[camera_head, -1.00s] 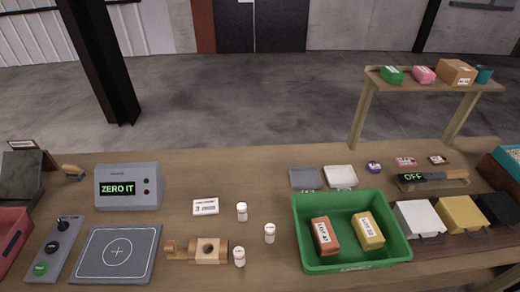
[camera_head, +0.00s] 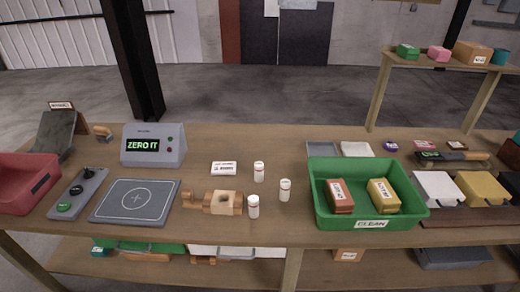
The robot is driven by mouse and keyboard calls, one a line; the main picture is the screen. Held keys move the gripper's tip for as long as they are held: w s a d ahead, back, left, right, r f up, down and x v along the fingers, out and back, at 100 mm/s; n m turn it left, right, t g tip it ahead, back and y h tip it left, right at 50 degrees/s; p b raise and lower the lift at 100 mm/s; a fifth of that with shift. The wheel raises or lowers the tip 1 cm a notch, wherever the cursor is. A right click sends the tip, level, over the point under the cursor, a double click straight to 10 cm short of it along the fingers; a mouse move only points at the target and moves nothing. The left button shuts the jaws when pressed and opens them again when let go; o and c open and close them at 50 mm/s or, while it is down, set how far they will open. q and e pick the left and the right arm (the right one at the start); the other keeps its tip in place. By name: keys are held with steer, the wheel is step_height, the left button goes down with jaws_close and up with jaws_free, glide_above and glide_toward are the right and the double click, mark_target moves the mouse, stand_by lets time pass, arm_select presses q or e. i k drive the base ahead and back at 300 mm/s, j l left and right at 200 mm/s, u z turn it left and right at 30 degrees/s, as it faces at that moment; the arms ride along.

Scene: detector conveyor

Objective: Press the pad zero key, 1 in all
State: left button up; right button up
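A grey display box (camera_head: 153,145) reads "ZERO IT" in green letters at the back left of the table, with small red and dark buttons on its right side. In front of it lies the grey square pad (camera_head: 135,201) with a circle and cross mark; nothing rests on it. Left of the pad is a slim grey control panel (camera_head: 78,194) with a green button (camera_head: 64,207) at its near end and dark knobs behind. The panel's lettering is too small to read, so I cannot tell which key is the zero key. Neither gripper shows.
A green bin (camera_head: 366,222) labelled "CLEAN" holds an orange and a yellow block. Several white bottles (camera_head: 259,172) and a wooden fixture (camera_head: 212,202) stand mid-table. A red tray (camera_head: 28,184) is at the left edge. A small shelf (camera_head: 440,65) stands back right.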

mark_target(76, 191)
steer(key=i+j, duration=0.15)
steer(key=i, duration=0.15)
steer(key=u, duration=1.5)
